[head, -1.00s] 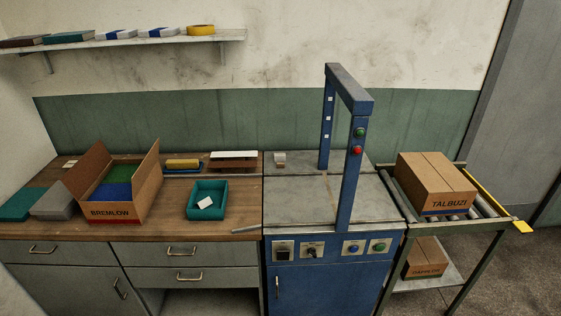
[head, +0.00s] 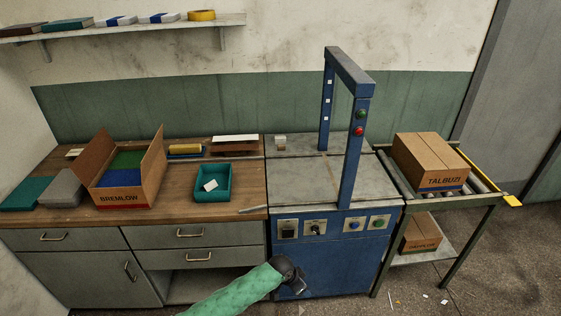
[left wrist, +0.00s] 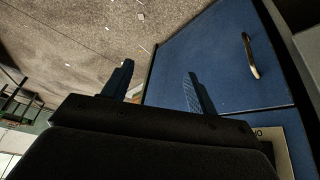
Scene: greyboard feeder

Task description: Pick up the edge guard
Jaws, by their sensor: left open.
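A thin grey strip (head: 253,210), which looks like the edge guard, lies on the wooden counter (head: 170,213) by its front right corner, beside the blue strapping machine. My left gripper (head: 300,288) is low in front of the machine's blue cabinet, below and to the right of the strip. In the left wrist view the two fingers of my left gripper (left wrist: 158,88) stand apart with nothing between them. They face the floor and the blue cabinet door (left wrist: 215,60); the strip does not show there. My right gripper is in neither view.
A teal tray (head: 227,194) with a white card and an open carton (head: 122,198) stand on the counter. The machine's blue arch (head: 353,140) rises right of the strip. A roller stand (head: 437,201) holds a closed box (head: 428,160). Scraps lie on the floor.

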